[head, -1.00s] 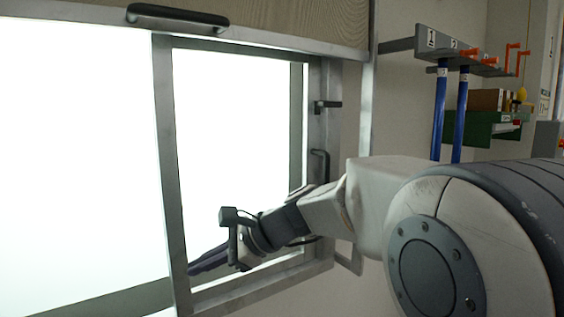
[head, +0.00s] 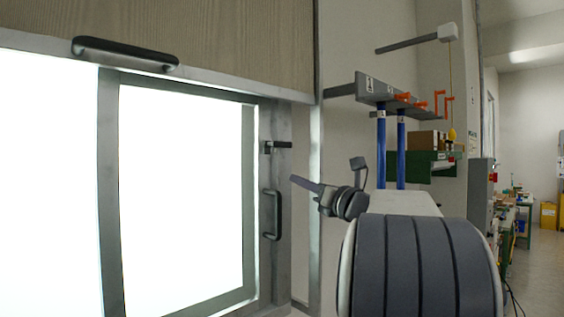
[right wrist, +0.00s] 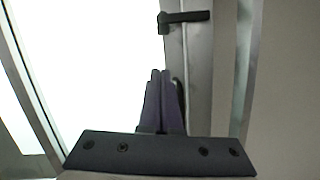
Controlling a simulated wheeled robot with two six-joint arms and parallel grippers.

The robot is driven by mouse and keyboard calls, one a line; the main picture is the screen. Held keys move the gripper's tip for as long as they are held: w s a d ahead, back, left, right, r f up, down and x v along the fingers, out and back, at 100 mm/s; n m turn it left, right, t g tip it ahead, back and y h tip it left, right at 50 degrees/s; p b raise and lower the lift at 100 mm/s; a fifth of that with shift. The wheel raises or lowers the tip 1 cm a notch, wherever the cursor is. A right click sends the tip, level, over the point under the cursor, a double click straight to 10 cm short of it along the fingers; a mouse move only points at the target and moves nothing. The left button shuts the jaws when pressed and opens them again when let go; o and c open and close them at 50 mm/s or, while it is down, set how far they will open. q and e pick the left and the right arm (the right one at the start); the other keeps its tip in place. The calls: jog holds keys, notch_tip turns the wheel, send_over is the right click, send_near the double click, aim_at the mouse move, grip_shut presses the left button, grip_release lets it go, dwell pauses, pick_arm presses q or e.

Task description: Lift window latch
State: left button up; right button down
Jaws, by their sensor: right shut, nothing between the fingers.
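The window latch (head: 279,146) is a small dark lever on the right frame of the window, lying about level and pointing right. In the right wrist view the latch (right wrist: 184,17) shows near the top, beyond my fingertips. My right gripper (head: 293,179) is shut and empty, below and to the right of the latch in the head view and apart from it. In the right wrist view its fingers (right wrist: 158,72) lie together and point up toward the latch. My left gripper is not in view.
A dark vertical handle (head: 272,215) is on the window frame below the latch. A wooden panel with a black handle (head: 125,52) hangs above. To the right, a wall rack (head: 385,97) holds blue rods and orange hooks, near a green shelf (head: 415,168).

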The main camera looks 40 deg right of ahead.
jog(key=p, duration=0.4)
send_near(267, 149)
jog(key=w+f, duration=0.3)
jog(key=w, duration=0.2)
jog(key=r+p, duration=0.1)
jog(key=r, duration=0.1)
jog(key=r+p, duration=0.1)
jog(key=p, duration=0.1)
jog(key=shift+w+r, duration=0.25)
jog(key=shift+r, duration=0.1)
jog(key=shift+a+r, duration=0.1)
jog(key=shift+r+m+p, duration=0.2)
jog(key=shift+m+p, duration=0.1)
jog(key=shift+m, duration=0.1)
